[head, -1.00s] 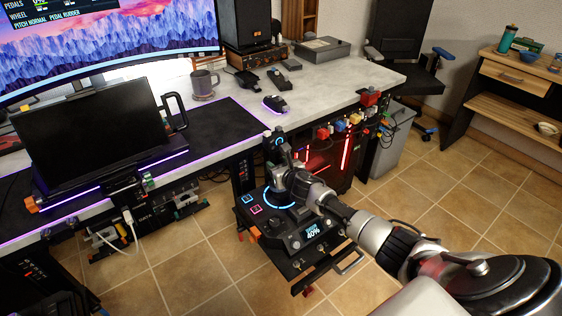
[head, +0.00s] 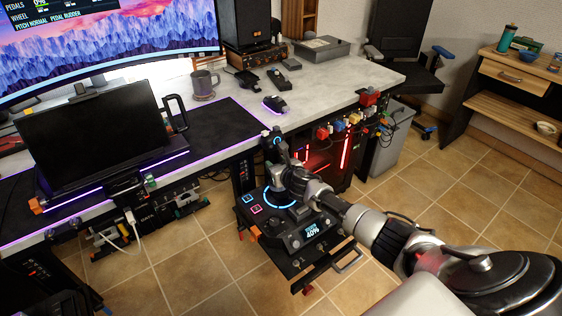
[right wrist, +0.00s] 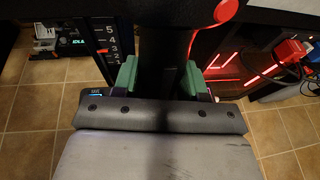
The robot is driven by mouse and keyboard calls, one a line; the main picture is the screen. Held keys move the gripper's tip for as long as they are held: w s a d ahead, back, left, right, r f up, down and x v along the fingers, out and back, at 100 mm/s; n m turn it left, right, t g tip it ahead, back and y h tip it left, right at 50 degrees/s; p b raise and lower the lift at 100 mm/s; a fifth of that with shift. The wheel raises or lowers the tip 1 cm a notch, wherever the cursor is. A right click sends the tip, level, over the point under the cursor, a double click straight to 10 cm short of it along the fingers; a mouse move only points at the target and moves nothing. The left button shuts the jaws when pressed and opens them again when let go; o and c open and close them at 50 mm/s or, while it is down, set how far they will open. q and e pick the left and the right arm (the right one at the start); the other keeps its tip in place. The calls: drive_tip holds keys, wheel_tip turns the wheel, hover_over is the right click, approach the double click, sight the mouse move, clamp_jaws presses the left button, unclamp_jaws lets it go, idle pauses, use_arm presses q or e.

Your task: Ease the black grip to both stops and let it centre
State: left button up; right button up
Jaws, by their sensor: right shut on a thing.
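The black grip (head: 272,150) stands on a black control base (head: 262,228) with a blue glowing ring and a small lit display, mounted at the desk's front edge. My right gripper (head: 282,168) is shut on the grip, reaching it from the lower right. In the right wrist view the green finger pads (right wrist: 163,78) press on either side of the dark grip shaft (right wrist: 160,60). A red round part (right wrist: 227,10) shows at the top of that view. The grip leans slightly left in the head view. My left gripper is not in view.
A mug (head: 203,84), a mouse (head: 274,104) and a speaker (head: 246,22) stand on the desk (head: 330,75). A grey bin (head: 391,140) is to the right. Tiled floor is open at front.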

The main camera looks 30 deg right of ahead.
drive_tip(key=shift+w+a+r+p, duration=0.1)
drive_tip(key=shift+w+p, duration=0.1)
drive_tip(key=shift+p, duration=0.3)
drive_tip(key=shift+w+g+p, duration=0.15)
drive_tip(key=shift+g+p, duration=0.15)
drive_tip(key=shift+p, duration=0.1)
drive_tip(key=shift+f+b, duration=0.25)
drive_tip(key=shift+b, duration=0.05)
drive_tip(key=shift+f+b, duration=0.1)
drive_tip(key=shift+b, duration=0.2)
drive_tip(key=shift+s+t+b, duration=0.4)
drive_tip(key=shift+s+b, duration=0.2)
drive_tip(key=shift+b, duration=0.3)
drive_tip(key=shift+s+b, duration=0.25)
drive_tip(key=shift+b, duration=0.4)
drive_tip(key=shift+s+t+b, duration=0.15)
drive_tip(key=shift+t+b, duration=0.15)
drive_tip(key=shift+b, duration=0.05)
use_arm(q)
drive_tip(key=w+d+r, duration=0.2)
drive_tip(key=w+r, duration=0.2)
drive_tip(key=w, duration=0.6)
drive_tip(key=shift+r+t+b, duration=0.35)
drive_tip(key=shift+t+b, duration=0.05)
use_arm(e)
drive_tip(key=shift+s, duration=0.2)
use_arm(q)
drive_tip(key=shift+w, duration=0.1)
